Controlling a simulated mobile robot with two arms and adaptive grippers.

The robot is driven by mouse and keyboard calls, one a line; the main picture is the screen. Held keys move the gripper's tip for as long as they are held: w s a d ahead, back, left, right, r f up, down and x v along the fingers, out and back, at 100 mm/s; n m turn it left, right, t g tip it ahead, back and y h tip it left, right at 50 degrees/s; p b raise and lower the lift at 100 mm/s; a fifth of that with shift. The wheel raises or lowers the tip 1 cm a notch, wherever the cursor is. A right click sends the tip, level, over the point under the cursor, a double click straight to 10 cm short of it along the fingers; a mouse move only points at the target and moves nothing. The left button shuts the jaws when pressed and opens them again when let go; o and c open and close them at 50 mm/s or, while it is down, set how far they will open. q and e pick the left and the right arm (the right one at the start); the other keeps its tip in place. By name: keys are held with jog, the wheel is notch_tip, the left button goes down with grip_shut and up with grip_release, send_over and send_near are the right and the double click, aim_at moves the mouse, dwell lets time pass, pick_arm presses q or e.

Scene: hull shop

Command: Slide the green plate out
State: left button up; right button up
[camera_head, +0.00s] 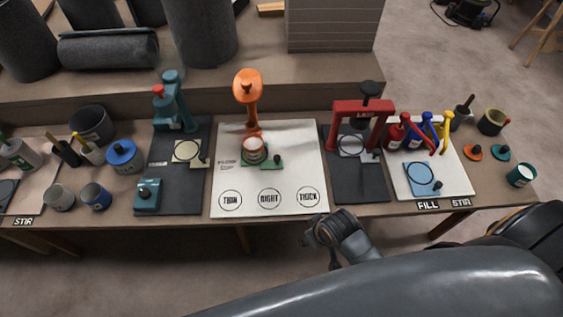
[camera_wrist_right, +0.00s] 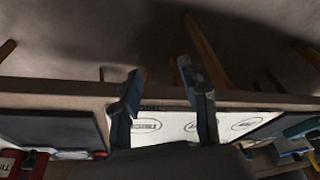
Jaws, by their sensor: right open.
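The green plate (camera_head: 270,161) lies on the white board in the head view, at the foot of the orange stand (camera_head: 249,98). A small can with a pale and reddish-brown side (camera_head: 254,149) stands on it and hides much of it. A small dark knob shows near the plate's right end. My right gripper (camera_head: 318,232) is in front of the table's front edge, below and right of the plate and apart from it. In the right wrist view its two fingers (camera_wrist_right: 161,78) are spread with nothing between them. My left gripper is not in view.
The white board (camera_head: 300,150) has circles marked THIN, RIGHT and THICK along its front. A teal press (camera_head: 172,108) stands left, and a red press (camera_head: 362,112) stands right. Blue, red and yellow-handled items (camera_head: 425,130) crowd farther right. The board between plate and circles is clear.

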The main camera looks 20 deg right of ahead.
jog(key=w+r, duration=0.3)
jog(key=w, duration=0.1)
jog(key=w+a+r+n+y, duration=0.1)
jog(key=w+r, duration=0.2)
jog(key=w, duration=0.2)
jog(key=w+a+r+n+t+b, duration=0.1)
jog(key=w+r, duration=0.1)
jog(key=w, duration=0.3)
jog(key=shift+r, duration=0.4)
jog(key=n, duration=0.1)
send_near(277, 157)
jog(key=b+x, duration=0.2)
jog(key=x, duration=0.6)
jog(key=shift+w+f, duration=0.15)
jog(key=shift+f, duration=0.15)
grip_shut()
